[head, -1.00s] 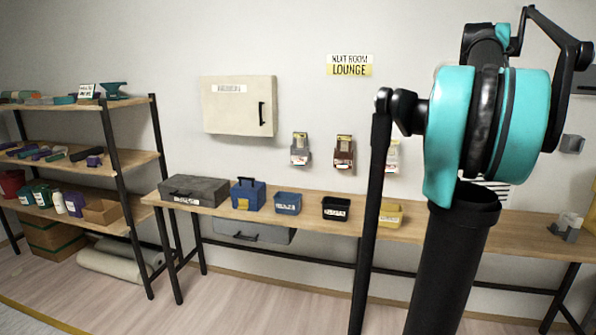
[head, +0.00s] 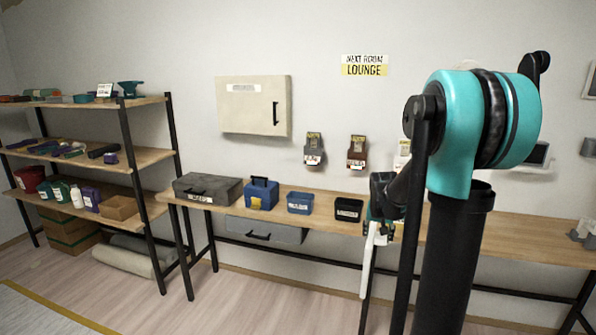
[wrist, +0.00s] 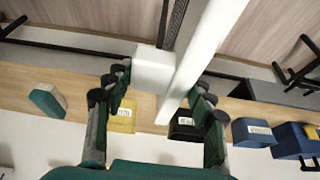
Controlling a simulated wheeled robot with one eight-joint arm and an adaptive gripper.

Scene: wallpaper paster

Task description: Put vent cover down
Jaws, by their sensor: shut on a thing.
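My gripper (head: 378,215) is left of my arm column in the head view, in front of the long wooden workbench. It is shut on a white piece, which I take to be the vent cover (head: 367,262). The cover hangs down from the fingers, edge-on, across the bench's front edge. In the wrist view the gripper (wrist: 160,85) has fingers on both sides of the white cover (wrist: 205,45), which shows a long pale bar, a white block and a dark ribbed strip. I cannot tell whether it touches the bench.
The bench (head: 500,232) carries a grey toolbox (head: 207,188), a blue toolbox (head: 262,194), a blue bin (head: 300,203) and a black bin (head: 348,209). A yellow bin (wrist: 122,117) shows in the wrist view. Shelves (head: 140,160) stand left. Bench right of my column looks mostly clear.

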